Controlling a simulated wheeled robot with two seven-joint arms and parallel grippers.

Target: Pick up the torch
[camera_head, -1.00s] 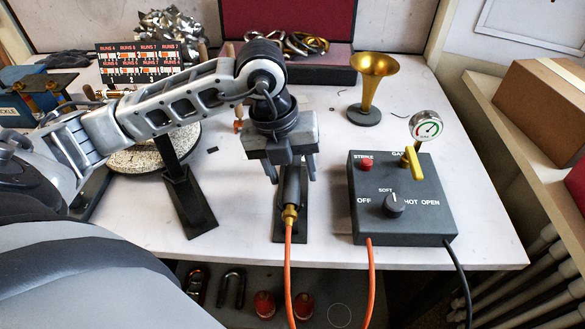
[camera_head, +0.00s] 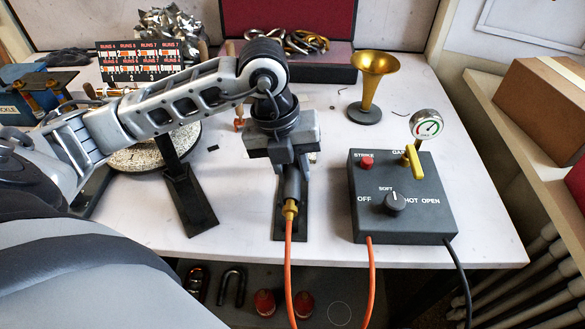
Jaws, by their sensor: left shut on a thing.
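The torch (camera_head: 292,190) has a dark handle with a brass fitting at its near end. An orange hose (camera_head: 289,262) runs from the fitting down over the table's front edge. My left gripper (camera_head: 286,168) is above the torch, pointing down, and is shut on its handle. The torch's far end is hidden behind the gripper. A black stand plate (camera_head: 277,222) lies under the torch. I cannot tell whether the torch still touches the stand. My right gripper does not show.
A control box (camera_head: 402,200) with knob, red button, yellow valve and gauge (camera_head: 426,126) stands right of the torch. A brass horn bell (camera_head: 370,75) stands behind it. Another black stand (camera_head: 190,200) is to the left. An open red-lined case (camera_head: 290,25) is at the back.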

